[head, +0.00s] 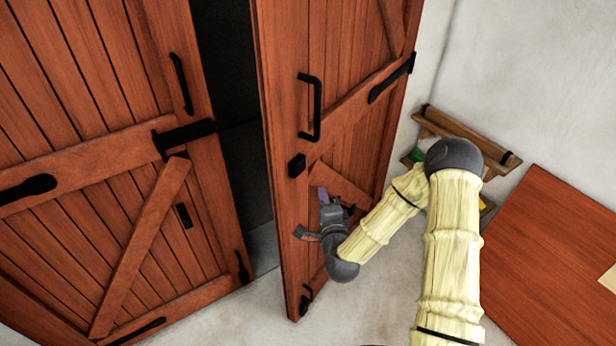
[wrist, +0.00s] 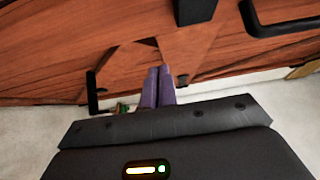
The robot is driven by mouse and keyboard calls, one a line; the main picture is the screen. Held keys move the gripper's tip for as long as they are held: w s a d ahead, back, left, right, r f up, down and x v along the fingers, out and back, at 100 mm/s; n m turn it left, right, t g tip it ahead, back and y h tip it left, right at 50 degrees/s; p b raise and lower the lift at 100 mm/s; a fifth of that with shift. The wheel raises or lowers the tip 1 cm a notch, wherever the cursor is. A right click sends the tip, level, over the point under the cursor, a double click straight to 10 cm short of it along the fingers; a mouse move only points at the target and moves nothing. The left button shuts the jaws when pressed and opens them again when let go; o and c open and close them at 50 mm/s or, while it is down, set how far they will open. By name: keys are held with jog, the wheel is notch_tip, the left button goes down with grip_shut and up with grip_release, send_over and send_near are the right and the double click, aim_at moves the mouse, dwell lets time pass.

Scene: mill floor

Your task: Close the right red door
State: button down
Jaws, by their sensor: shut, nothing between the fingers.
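The right red door (head: 345,100) stands ajar in the head view, its free edge swung out from the left red door (head: 95,150). A dark gap (head: 235,120) shows between the two doors. The right door has a black handle (head: 312,107) and a black latch block (head: 297,165). My gripper (head: 324,197) is at the door's lower front face, below the handle. In the wrist view my purple fingers (wrist: 157,86) are together and empty, pointing at the red planks (wrist: 110,45). I cannot tell whether they touch the door.
A wooden rack (head: 465,135) with green and yellow items is on the wall behind my arm. A red-brown board or tabletop (head: 555,260) is at the lower right. Pale floor (head: 385,290) is open in front of the right door.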

aim_at(305, 170)
jog(key=w+a+p, duration=0.1)
jog(key=w, duration=0.1)
jog(key=w+a, duration=0.1)
jog(key=w, duration=0.1)
jog(key=w+a+p, duration=0.1)
jog(key=w, duration=0.1)
jog(key=shift+w+a+r+p, duration=0.1)
jog(key=shift+w+a+p, duration=0.05)
jog(key=shift+a+p, duration=0.15)
jog(key=shift+w+a, duration=0.25)
jog(key=shift+w, duration=0.05)
